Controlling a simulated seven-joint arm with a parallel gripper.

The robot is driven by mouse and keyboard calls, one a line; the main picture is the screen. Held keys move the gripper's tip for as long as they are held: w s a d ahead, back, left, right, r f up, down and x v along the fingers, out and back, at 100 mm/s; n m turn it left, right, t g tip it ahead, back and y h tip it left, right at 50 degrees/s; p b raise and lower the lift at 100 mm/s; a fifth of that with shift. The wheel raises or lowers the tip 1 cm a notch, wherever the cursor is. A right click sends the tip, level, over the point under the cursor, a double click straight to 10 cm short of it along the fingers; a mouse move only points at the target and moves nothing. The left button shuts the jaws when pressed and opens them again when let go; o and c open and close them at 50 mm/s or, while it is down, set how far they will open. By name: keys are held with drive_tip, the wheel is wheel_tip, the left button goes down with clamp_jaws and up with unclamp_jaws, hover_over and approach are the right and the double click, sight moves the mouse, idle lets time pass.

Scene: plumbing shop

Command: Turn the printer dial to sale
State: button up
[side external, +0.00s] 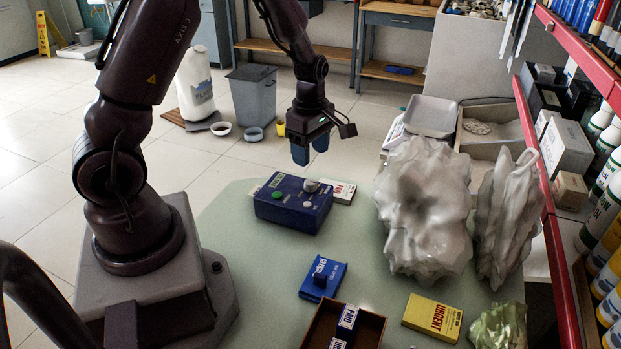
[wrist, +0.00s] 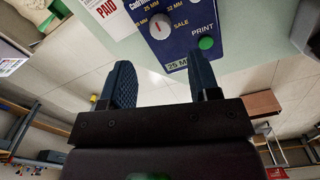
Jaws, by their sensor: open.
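The blue label printer (side external: 290,212) sits on the pale green table, in front of my arm. Its pale round dial (side external: 311,185) is on the top face, towards the back right. In the wrist view the white dial (wrist: 160,25) carries a short red mark, with size labels around it and SALE printed beside it on the right. The red mark appears to point up and left, not at SALE. A green PRINT button (wrist: 206,43) is nearby. My gripper (side external: 310,148) hangs above and behind the printer, open and empty. Its fingers (wrist: 162,75) are apart from the dial.
A blue box (side external: 323,277), a brown tray (side external: 372,326) and a yellow URGENT pad (side external: 432,317) lie in front. Crumpled plastic bags (side external: 425,210) stand right. Table left of the blue box is clear.

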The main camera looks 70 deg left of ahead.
sight(311, 181)
wheel_tip(311, 181, down, 8)
drive_tip(key=shift+r, duration=0.1)
drive_tip(key=c, duration=0.9)
